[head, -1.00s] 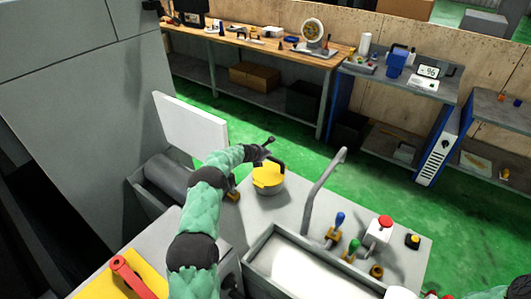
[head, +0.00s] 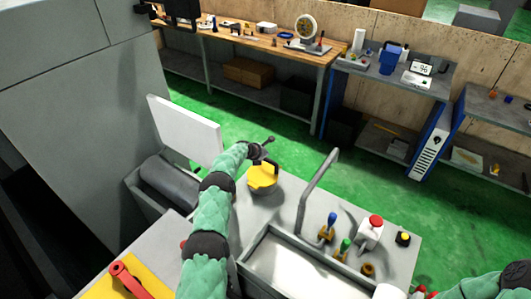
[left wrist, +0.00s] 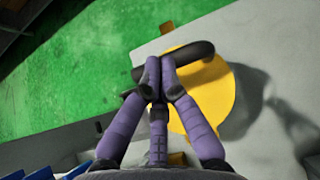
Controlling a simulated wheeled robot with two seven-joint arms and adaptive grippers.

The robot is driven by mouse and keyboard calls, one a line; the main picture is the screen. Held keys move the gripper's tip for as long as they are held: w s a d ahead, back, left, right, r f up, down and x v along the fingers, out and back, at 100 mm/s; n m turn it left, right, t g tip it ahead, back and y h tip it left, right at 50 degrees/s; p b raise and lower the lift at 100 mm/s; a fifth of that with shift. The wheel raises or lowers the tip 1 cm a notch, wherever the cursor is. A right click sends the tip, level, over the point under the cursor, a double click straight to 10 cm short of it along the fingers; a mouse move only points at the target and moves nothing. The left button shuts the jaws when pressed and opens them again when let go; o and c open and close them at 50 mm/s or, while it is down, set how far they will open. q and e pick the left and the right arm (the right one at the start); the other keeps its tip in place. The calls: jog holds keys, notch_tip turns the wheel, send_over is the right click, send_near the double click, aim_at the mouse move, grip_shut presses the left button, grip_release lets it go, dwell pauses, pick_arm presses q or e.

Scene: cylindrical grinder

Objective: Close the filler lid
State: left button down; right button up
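The yellow round lid (head: 262,179) with a black handle sits on the grey machine top in the head view. In the left wrist view the yellow lid (left wrist: 215,100) lies behind the fingers, with its dark handle (left wrist: 195,54) crossing it and a shadow to the right. My left gripper (head: 262,151) is just behind and above the lid in the head view. In the left wrist view the left gripper's fingertips (left wrist: 158,62) are together in front of the handle. I cannot tell whether they touch it.
A white upright panel (head: 184,130) stands left of the lid, above a grey cylinder (head: 170,183). A bent grey pipe (head: 312,192), blue lever (head: 332,219), green lever (head: 345,245) and red-button box (head: 370,231) stand to the right. Workbenches line the back.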

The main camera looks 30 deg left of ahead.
pick_arm(q)
jog(key=shift+a+r, duration=0.1)
jog(key=shift+r, duration=0.05)
dwell(0.3)
jog(key=v, duration=1.1)
jog(key=shift+s+r, duration=0.2)
jog(key=shift+s, duration=0.15)
